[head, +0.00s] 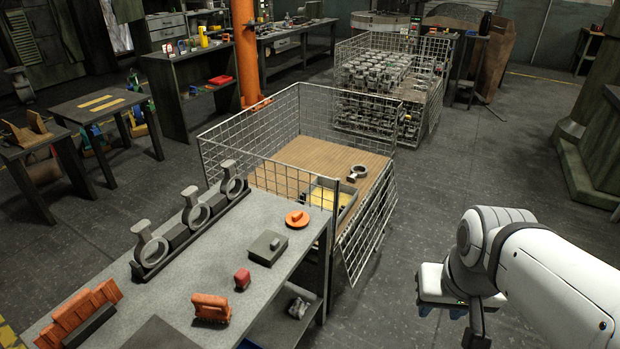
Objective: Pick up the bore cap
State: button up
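An orange round cap with a raised grip on top, which looks like the bore cap (297,218), lies flat near the far right end of the grey workbench (180,275). Nothing covers it. My gripper (450,312) hangs over the floor at the right, well apart from the bench and the cap. Its fingers are partly hidden and dark, so their opening is unclear. I see nothing held in it.
A rack of ring-shaped valve castings (197,212) lines the bench's back edge. A wire cage (372,225) stands behind the bench.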

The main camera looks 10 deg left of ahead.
aim_at(297, 219)
jog(key=i, duration=1)
jog(key=u, duration=0.1)
